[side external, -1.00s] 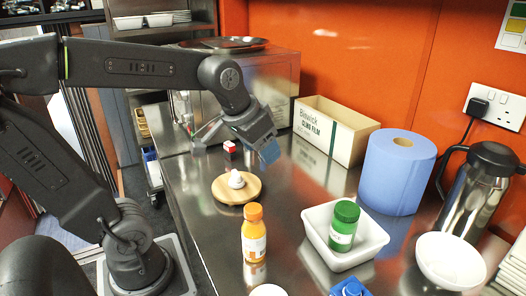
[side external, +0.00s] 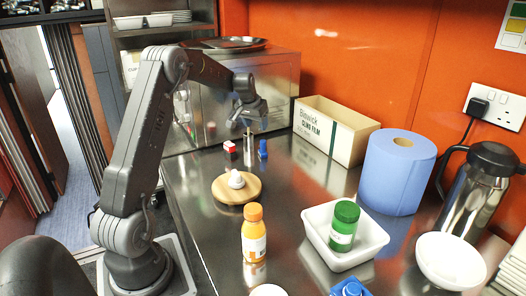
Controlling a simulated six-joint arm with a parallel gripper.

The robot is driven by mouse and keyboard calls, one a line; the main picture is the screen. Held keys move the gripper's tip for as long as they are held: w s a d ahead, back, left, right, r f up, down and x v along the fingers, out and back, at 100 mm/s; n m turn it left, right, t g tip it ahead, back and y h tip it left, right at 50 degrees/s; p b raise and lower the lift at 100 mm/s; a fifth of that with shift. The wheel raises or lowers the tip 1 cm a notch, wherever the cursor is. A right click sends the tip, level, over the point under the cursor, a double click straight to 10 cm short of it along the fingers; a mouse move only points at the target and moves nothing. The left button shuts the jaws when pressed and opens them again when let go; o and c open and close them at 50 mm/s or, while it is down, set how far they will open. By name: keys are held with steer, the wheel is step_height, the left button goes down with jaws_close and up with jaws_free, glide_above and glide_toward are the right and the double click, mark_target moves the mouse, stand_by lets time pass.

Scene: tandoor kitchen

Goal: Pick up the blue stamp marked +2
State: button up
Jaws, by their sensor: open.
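A small blue block-like thing (side external: 262,148), likely the blue stamp, stands upright on the steel counter toward the back. Its marking is too small to read. A small red and white block (side external: 229,146) sits to its left. My gripper (side external: 248,120) is open and empty, pointing down above and slightly left of the blue thing. It appears apart from it. A slim pale upright shape (side external: 247,148) shows between the red and blue blocks; I cannot tell what it is.
A wooden disc (side external: 224,194) with a white knob, an orange bottle (side external: 254,234) and a white tray (side external: 377,242) holding a green-capped jar (side external: 344,226) stand nearer. A cling film box (side external: 333,130) and blue paper roll (side external: 398,172) stand right. Another blue object (side external: 349,288) is cut off below.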

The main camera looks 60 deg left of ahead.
mark_target(263, 141)
steer(key=x, duration=0.7)
steer(key=shift+d, duration=0.15)
steer(key=shift+w+x, duration=0.15)
steer(key=shift+x, duration=1.2)
steer(key=shift+w+x, duration=0.15)
steer(key=shift+x, duration=1.25)
steer(key=shift+r, duration=0.1)
steer(key=shift+d, duration=0.1)
steer(key=c, duration=1)
